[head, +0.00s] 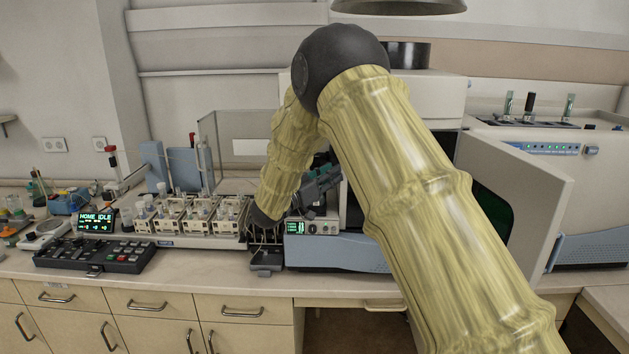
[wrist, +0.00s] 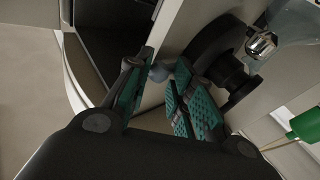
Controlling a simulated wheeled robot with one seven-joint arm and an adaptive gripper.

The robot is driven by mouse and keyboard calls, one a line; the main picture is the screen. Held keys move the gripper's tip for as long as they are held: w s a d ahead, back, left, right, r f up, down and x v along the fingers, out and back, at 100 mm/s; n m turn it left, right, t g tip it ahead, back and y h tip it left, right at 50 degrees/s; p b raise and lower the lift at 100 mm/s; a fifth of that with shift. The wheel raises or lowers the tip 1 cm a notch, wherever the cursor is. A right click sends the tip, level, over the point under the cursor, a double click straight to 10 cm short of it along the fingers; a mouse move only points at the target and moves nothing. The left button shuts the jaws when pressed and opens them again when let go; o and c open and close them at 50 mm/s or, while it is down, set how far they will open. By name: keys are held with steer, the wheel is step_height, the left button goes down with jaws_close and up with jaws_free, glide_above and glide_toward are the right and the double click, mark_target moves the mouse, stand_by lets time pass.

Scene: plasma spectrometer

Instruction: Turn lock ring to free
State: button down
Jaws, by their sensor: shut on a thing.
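In the wrist view a dark round lock ring (wrist: 212,45) sits on a pale panel, with a dark knob-like hub in front of it. A small grey tab (wrist: 160,73) juts from the ring's left side. My gripper (wrist: 164,66) has its teal-padded fingers on either side of this tab, shut on it near the fingertips. In the head view my gripper (head: 318,186) is at the left side of the opening in the large white instrument (head: 442,95). My arm hides much of the instrument, and the ring cannot be made out there.
The instrument's door (head: 535,190) stands open at the right. In the wrist view a shiny metal fitting (wrist: 262,44) and a green-and-white part (wrist: 305,125) are close to the right finger. A sampler with several racks (head: 185,212) and a control panel (head: 97,254) are at the left.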

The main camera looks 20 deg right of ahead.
steer(key=shift+f+m+h+b, duration=0.65)
steer(key=shift+f+b, duration=0.3)
steer(key=shift+b, duration=0.6)
steer(key=c, duration=1.3)
jaws_free()
steer(key=v, duration=1.2)
steer(key=shift+r, duration=0.1)
